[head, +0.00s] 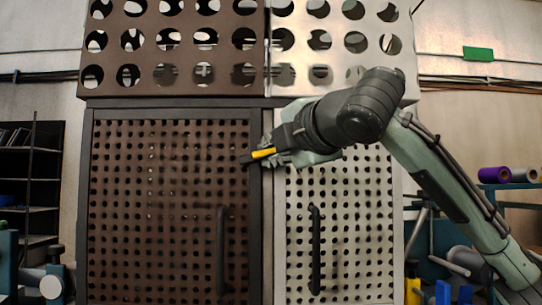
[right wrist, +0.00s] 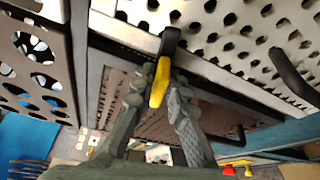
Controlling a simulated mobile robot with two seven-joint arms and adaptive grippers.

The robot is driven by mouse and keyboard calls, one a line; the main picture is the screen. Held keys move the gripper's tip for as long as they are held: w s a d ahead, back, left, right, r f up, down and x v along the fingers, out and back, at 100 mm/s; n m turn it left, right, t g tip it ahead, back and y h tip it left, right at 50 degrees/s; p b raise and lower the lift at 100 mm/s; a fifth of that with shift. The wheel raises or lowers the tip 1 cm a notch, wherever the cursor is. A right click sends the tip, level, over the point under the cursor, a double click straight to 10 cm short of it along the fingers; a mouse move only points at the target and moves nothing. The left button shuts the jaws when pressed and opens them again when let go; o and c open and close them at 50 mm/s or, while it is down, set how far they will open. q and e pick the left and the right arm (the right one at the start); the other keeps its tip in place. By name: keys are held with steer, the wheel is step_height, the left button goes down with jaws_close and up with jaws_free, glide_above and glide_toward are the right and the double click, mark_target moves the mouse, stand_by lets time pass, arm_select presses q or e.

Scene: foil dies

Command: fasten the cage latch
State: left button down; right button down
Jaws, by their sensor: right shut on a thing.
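The cage has a brown perforated door (head: 170,215) on the left and a silver perforated door (head: 345,225) on the right, both apparently closed. The latch (head: 263,153) is a black piece with a yellow grip, at the upper part of the seam between the doors. In the head view the yellow grip lies nearly level. My right gripper (right wrist: 162,80) is shut on the yellow grip, with a finger on each side; it also shows in the head view (head: 272,152). The fingers hide part of the latch, so its seating cannot be told. My left gripper is not in view.
Black vertical handles stand out from the brown door (head: 221,250) and the silver door (head: 315,250). Large-holed panels (head: 180,60) sit above the doors. A dark shelf (head: 30,185) stands at the left; purple and other rolls (head: 493,174) lie at the right.

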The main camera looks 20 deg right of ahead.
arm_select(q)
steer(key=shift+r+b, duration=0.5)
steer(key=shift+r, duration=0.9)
arm_select(e)
steer(key=shift+f+m+t, duration=0.1)
steer(key=shift+m+t, duration=0.4)
steer(key=shift+m, duration=0.8)
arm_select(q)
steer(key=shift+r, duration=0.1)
arm_select(e)
steer(key=c, duration=1.6)
jaws_free()
steer(key=s+d, duration=0.1)
steer(key=s, duration=1.1)
steer(key=shift+d, duration=0.15)
